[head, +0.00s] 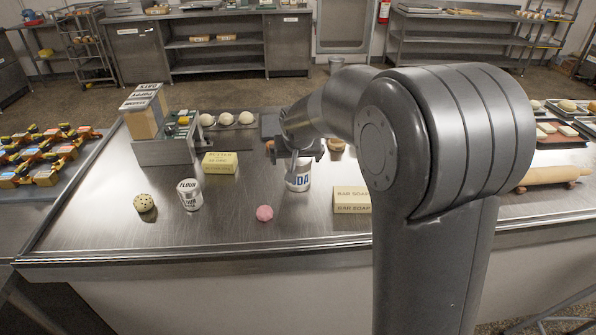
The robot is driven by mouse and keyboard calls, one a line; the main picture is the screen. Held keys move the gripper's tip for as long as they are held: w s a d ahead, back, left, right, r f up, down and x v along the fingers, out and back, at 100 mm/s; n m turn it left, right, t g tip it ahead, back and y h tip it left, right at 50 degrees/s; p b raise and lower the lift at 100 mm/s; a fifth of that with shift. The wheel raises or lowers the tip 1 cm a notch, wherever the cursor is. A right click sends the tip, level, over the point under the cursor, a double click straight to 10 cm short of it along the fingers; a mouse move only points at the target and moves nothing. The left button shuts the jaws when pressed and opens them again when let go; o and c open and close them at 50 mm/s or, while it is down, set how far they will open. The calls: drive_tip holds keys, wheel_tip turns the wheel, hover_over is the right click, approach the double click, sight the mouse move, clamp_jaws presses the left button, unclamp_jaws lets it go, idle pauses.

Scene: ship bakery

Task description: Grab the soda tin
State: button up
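The soda tin (298,181) is a white cylinder with dark lettering ending in "DA". It stands upright on the steel table in the middle of the head view. My gripper (296,160) is right at the top of the tin, pointing down. Its body hides the tin's upper part and part of its label. The fingers are small and partly lost against the tin, so I cannot tell whether they are open or shut on it.
A grey rack (165,152) is at left, a rolling pin (553,175) at right. The front table strip is clear.

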sight(299, 161)
drive_tip(key=x, duration=0.4)
drive_tip(key=shift+d+f, duration=0.1)
drive_tip(key=shift+d, duration=0.3)
drive_tip(key=shift+w+f, duration=0.35)
drive_tip(key=shift+f, duration=0.1)
drive_tip(key=shift+c, duration=0.3)
drive_tip(key=c, duration=1.2)
drive_tip(key=shift+c, duration=0.4)
drive_tip(key=shift+r, duration=0.1)
